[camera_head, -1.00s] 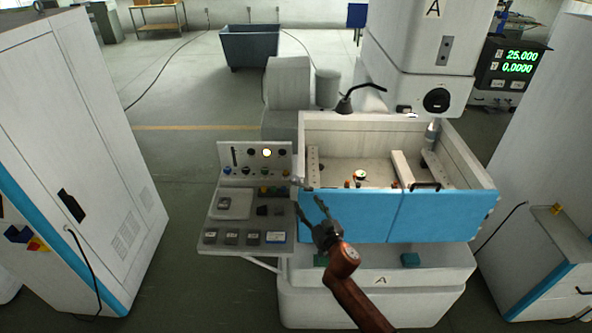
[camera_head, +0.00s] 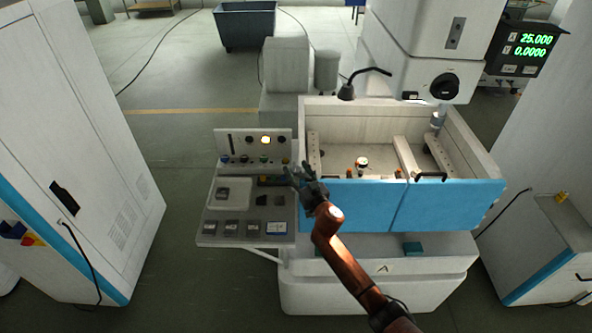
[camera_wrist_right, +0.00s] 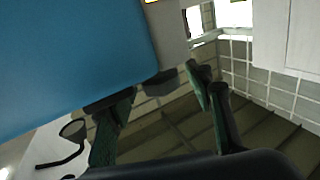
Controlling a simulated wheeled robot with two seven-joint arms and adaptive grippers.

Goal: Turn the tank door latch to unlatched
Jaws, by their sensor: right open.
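The blue tank door (camera_head: 355,205) closes the front of the white tank. It fills the upper left of the right wrist view (camera_wrist_right: 70,60). My right gripper (camera_head: 297,172) is open at the tank's front left corner, beside the door's left end. In the right wrist view, a dark grey piece (camera_wrist_right: 160,83) at the door's edge lies between the spread fingers, apparently the latch; its setting cannot be read, and I cannot tell whether a finger touches it. In the head view the gripper covers that corner. My left gripper is not in view.
A control panel (camera_head: 252,148) with a button shelf (camera_head: 210,240) stands close left of the gripper. A black lamp (camera_head: 346,91) hangs over the tank's rear wall. A black handle (camera_head: 430,176) sits on the door's top right. White cabinets stand at both sides.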

